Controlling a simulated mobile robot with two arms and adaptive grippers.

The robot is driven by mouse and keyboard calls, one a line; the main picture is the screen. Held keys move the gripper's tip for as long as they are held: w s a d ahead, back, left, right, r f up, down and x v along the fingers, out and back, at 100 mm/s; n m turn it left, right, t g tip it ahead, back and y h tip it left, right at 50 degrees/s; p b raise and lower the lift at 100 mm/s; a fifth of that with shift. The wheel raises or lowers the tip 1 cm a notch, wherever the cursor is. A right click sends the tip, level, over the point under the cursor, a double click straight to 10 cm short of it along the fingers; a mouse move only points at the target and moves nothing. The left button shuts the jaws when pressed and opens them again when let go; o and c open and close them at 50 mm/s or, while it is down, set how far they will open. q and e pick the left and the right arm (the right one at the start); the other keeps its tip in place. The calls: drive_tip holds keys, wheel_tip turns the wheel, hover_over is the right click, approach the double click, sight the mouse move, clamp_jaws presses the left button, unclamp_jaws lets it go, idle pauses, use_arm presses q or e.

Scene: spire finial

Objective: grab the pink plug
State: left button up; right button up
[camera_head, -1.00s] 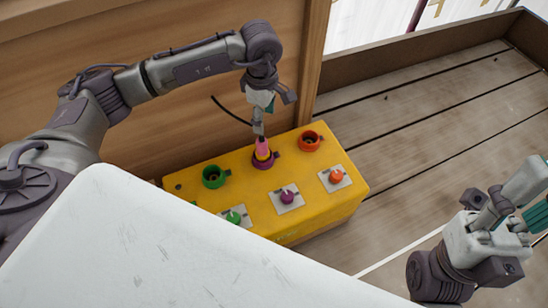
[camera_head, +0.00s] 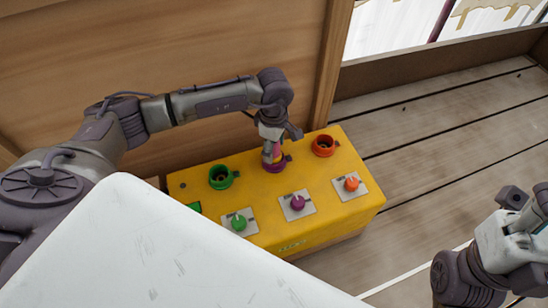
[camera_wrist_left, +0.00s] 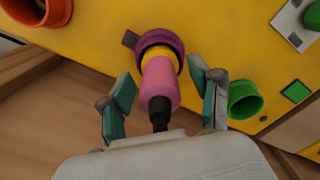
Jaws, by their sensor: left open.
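The pink plug (camera_wrist_left: 160,84) stands in the purple socket (camera_wrist_left: 160,40) on top of the yellow box (camera_head: 318,226). Its yellow collar shows at the socket's mouth, and a black end points toward my left wrist. In the head view the pink plug (camera_head: 278,151) is mostly covered by my left gripper (camera_head: 268,152). In the left wrist view my left gripper (camera_wrist_left: 162,100) is open, with one finger on each side of the plug and gaps between.
The yellow box also has a green socket (camera_head: 221,177), a red-orange socket (camera_head: 324,145) and green (camera_head: 239,222), purple (camera_head: 297,203) and orange (camera_head: 351,184) knobs. A wooden wall (camera_head: 170,50) stands close behind it. Wooden planks (camera_head: 450,130) lie clear to the right.

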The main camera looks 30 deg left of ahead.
use_arm(q)
drive_tip(key=shift+f, duration=0.1)
clamp_jaws()
idle(0.3)
